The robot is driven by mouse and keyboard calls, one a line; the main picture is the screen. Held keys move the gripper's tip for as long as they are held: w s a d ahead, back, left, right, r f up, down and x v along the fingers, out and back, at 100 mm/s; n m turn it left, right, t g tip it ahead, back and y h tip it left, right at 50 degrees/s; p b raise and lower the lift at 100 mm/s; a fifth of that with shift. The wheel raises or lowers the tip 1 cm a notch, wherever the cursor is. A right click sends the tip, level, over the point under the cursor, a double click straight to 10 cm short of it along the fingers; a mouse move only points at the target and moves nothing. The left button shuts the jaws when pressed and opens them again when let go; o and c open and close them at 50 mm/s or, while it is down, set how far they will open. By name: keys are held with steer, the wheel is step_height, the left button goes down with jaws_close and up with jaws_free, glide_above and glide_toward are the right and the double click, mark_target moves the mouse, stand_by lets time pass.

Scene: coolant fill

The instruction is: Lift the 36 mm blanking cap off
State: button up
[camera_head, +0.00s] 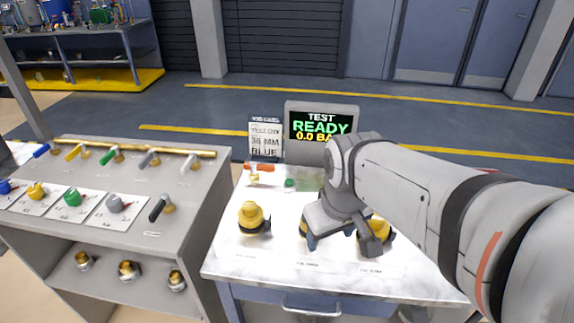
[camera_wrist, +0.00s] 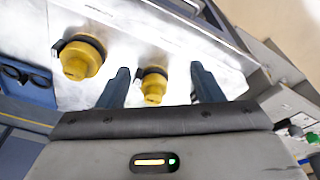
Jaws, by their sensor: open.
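My gripper (camera_head: 342,243) is open over the front of the white-topped bench, fingers pointing down. In the wrist view a smaller yellow cap (camera_wrist: 153,88) with a dark collar shows between its two fingers (camera_wrist: 160,82), apart from both. Whether the fingertips are down at its height I cannot tell. A larger yellow cap (camera_wrist: 82,57) sits to its left. In the head view a yellow cap (camera_head: 253,217) stands clear on the left, and another (camera_head: 382,231) is partly behind my gripper. A middle one (camera_head: 303,227) is mostly hidden. The size labels are unreadable.
A screen (camera_head: 320,127) reads "TEST READY", beside a sign (camera_head: 265,138) with "YELLOW", "36 MM", "BLUE". An orange-handled valve (camera_head: 258,170) stands at the bench's back left. A grey cabinet (camera_head: 190,235) with coloured valve handles and brass fittings is on the left.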

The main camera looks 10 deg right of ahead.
steer(key=shift+o, duration=1.4)
steer(key=w+n+g+b, duration=0.1)
steer(key=w+n, duration=0.5)
steer(key=n, duration=0.4)
steer(key=shift+w+r, duration=0.2)
steer(key=shift+r, duration=0.05)
steer(key=w+n, duration=0.1)
steer(key=n, duration=0.1)
steer(key=w+n+b, duration=0.1)
steer(key=w+n, duration=0.1)
steer(key=n, duration=0.1)
steer(key=w+n+g, duration=0.1)
steer(key=w+n, duration=0.1)
steer(key=n, duration=0.1)
steer(key=shift+d+f, duration=0.1)
steer(key=shift+f, duration=0.1)
steer(key=shift+w+n, duration=0.55)
steer(key=shift+n, duration=0.65)
steer(key=shift+f, duration=0.25)
step_height(320, 180, down, 7)
steer(key=shift+f, duration=0.2)
steer(key=c, duration=1)
